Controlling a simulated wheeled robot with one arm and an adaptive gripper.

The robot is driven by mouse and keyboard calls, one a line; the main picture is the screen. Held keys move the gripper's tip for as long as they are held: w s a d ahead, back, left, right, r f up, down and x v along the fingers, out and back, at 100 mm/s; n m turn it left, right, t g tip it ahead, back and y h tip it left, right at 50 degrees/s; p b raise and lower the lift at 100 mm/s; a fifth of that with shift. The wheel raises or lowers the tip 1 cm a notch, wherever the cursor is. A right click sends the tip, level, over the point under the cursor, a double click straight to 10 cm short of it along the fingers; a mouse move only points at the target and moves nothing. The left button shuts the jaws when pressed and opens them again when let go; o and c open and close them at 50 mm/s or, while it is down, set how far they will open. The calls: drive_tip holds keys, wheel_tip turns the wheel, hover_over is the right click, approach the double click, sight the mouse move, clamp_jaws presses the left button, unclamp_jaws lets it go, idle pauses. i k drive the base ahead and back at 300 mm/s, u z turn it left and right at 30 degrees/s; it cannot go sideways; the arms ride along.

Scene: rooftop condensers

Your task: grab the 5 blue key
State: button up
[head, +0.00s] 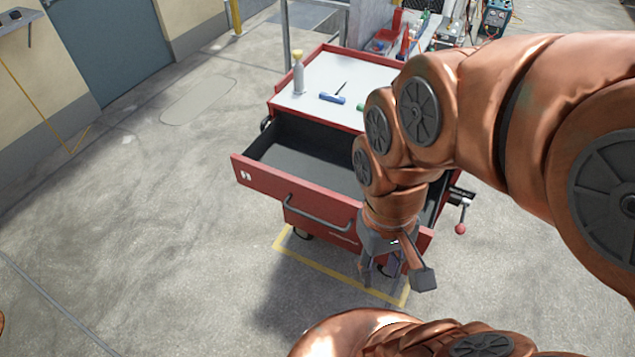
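A blue-handled key (332,98) with a thin dark shaft lies on the pale top of the red tool cart (318,82). Its number is too small to read. A green-handled piece (361,106) lies to its right, partly hidden behind my arm. My gripper (396,279) hangs low at the front right of the cart, well away from the blue key. Its fingers are spread apart with nothing seen between them. My arm hides the right part of the cart top and of the drawer.
The cart's top drawer (258,183) is pulled out, its visible inside empty. A red-knobbed lever (460,228) sticks out at the right. Equipment crowds the back; the floor at left is clear.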

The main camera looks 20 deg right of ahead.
sight(335, 98)
drive_tip(key=u, duration=3.55)
drive_tip(key=k, duration=0.9)
drive_tip(key=z, duration=1.55)
